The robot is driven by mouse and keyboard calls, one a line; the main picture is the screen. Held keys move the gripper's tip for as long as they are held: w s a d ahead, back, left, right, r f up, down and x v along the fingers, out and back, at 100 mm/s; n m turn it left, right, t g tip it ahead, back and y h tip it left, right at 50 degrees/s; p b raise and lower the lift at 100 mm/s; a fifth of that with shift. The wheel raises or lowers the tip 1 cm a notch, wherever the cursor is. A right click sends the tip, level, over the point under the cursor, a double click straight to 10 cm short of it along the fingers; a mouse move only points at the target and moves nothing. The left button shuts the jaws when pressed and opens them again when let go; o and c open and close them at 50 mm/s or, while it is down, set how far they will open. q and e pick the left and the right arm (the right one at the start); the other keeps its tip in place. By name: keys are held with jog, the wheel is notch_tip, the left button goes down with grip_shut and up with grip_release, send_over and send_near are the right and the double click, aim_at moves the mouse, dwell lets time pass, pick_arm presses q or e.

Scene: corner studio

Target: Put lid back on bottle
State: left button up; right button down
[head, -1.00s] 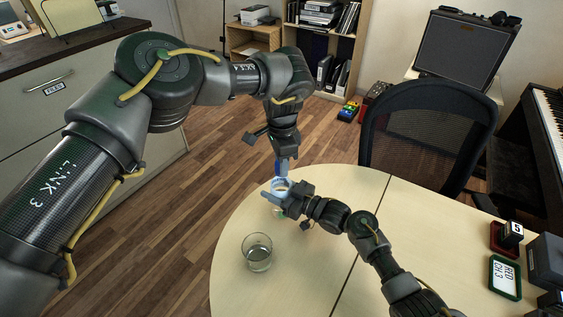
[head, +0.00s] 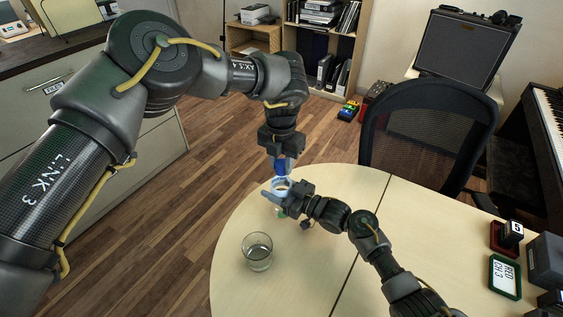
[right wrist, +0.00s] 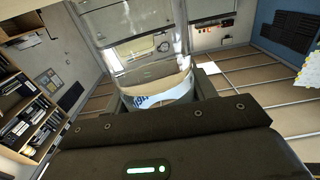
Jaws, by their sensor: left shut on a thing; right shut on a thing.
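The clear bottle (head: 281,186), with a white and blue band, is small in the head view at the table's far left edge. It fills the top middle of the right wrist view (right wrist: 158,92). My right gripper (head: 276,196) is shut around it from the near right side. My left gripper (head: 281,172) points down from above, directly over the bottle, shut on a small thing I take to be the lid. Blue shows at its fingers, but the lid's outline is hidden. I cannot tell whether lid and bottle touch.
A glass (head: 257,251) with some clear liquid stands on the pale round table (head: 320,240), nearer than the bottle. A black mesh chair (head: 428,135) stands behind the table. Stamps and a framed card (head: 505,278) sit at the right.

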pick_arm(q)
jog(key=o, duration=1.1)
jog(key=shift+r, duration=0.1)
jog(key=shift+r, duration=2.15)
jog(key=shift+c, duration=0.4)
